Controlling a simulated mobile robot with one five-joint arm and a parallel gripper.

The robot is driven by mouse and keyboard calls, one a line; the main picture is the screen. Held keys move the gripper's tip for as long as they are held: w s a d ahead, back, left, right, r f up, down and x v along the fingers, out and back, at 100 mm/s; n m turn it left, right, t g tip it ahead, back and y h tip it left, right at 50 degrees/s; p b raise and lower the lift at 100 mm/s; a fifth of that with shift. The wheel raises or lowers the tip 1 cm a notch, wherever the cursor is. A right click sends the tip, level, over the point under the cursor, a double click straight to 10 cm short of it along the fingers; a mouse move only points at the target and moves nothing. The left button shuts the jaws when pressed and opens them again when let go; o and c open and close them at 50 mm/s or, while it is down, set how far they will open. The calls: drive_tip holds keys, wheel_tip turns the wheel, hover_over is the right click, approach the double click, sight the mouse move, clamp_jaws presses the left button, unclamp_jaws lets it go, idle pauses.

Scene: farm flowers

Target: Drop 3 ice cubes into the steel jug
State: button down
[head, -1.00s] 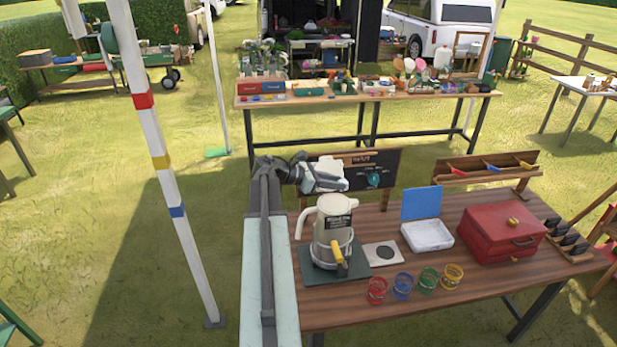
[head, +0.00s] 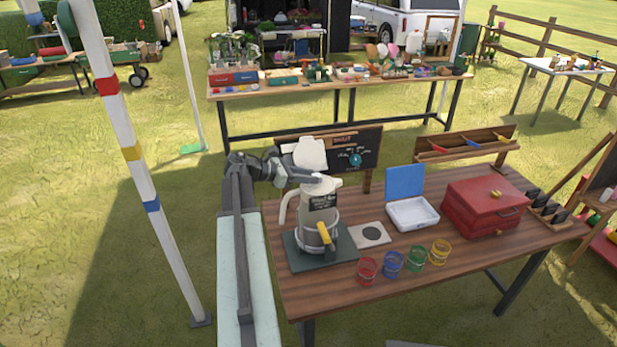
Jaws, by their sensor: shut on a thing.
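The jug (head: 322,203), pale above and steel-grey below with a dark label, stands upright on a dark green mat (head: 345,258) at the table's left end. A cream piece that looks like its lid (head: 311,153) is tilted up above the jug's mouth. My gripper (head: 316,178) is at the jug's top, beside this piece, and appears shut on it; its fingertips are partly hidden. A white tray box (head: 412,227) with a raised blue lid (head: 405,181) is open right of the jug. I cannot make out single ice cubes in it.
A small pale plate with a dark disc (head: 371,234) lies right of the jug. A red chest (head: 484,212) is to the right. A chalkboard (head: 350,150) stands behind.

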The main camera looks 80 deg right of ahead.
sight(288, 193)
drive_tip(key=c, duration=1.1)
unclamp_jaws()
drive_tip(key=shift+o, duration=0.2)
drive_tip(key=p+v, duration=0.3)
drive_tip(key=v, duration=0.4)
drive_tip(key=shift+s+d+r, duration=0.1)
drive_tip(key=shift+r, duration=0.05)
drive_tip(key=shift+w+a, duration=0.25)
drive_tip(key=shift+w, duration=0.1)
